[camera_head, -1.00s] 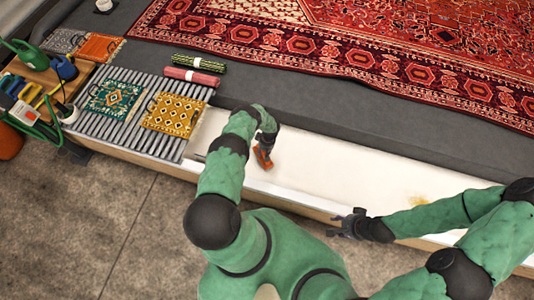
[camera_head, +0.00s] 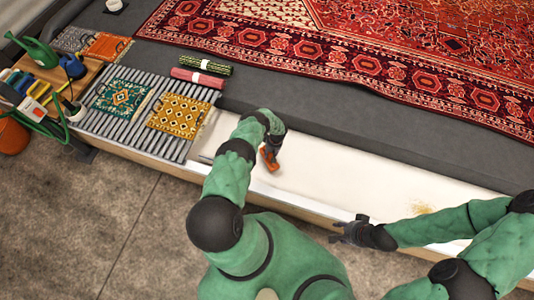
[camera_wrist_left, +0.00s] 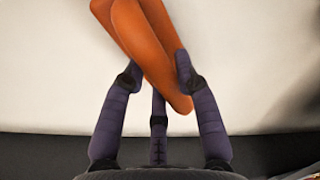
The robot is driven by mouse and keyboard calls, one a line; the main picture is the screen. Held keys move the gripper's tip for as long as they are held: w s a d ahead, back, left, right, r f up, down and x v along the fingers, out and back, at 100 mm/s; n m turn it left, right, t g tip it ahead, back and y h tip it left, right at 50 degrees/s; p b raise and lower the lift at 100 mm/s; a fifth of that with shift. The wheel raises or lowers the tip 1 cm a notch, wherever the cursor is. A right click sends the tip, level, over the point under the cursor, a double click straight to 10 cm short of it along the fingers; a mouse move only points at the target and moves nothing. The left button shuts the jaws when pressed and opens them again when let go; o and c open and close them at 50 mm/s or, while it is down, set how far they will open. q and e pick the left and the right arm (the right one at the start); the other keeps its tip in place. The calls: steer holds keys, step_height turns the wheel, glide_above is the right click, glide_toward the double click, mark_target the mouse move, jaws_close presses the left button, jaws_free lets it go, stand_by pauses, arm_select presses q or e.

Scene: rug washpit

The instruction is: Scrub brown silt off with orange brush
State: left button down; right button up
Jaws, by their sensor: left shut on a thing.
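My left gripper (camera_head: 272,147) is shut on the orange brush (camera_head: 269,160), over the left part of the white trough (camera_head: 330,187). In the left wrist view the orange brush (camera_wrist_left: 152,45) lies between the fingers (camera_wrist_left: 157,80), slanting across the white surface; its bristles are not visible. A patch of brown silt (camera_head: 422,209) lies on the trough floor at the right, well apart from the brush and partly near my right forearm. My right gripper (camera_head: 346,232) is at the trough's front edge, too small to tell whether it is open.
A slatted rack (camera_head: 184,148) at the left bears a green mat (camera_head: 119,98) and a yellow mat (camera_head: 180,115). Two rolled rugs (camera_head: 197,77) lie behind it. A large red rug (camera_head: 420,55) covers the back. The trough's middle is clear.

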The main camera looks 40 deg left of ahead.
arm_select(q)
steer(key=shift+w+d, duration=0.35)
steer(key=shift+d, duration=0.75)
steer(key=shift+w+d, duration=0.35)
steer(key=shift+d, duration=0.8)
steer(key=shift+w+d, duration=0.35)
steer(key=shift+d, duration=0.75)
steer(key=shift+w+d, duration=0.3)
steer(key=shift+d, duration=0.6)
steer(key=shift+w+d, duration=0.3)
steer(key=shift+d, duration=0.65)
steer(key=shift+w+d, duration=0.3)
steer(key=shift+d, duration=0.6)
step_height(320, 180, up, 6)
steer(key=p, duration=0.3)
steer(key=shift+r, duration=0.1)
steer(key=shift+r, duration=1.45)
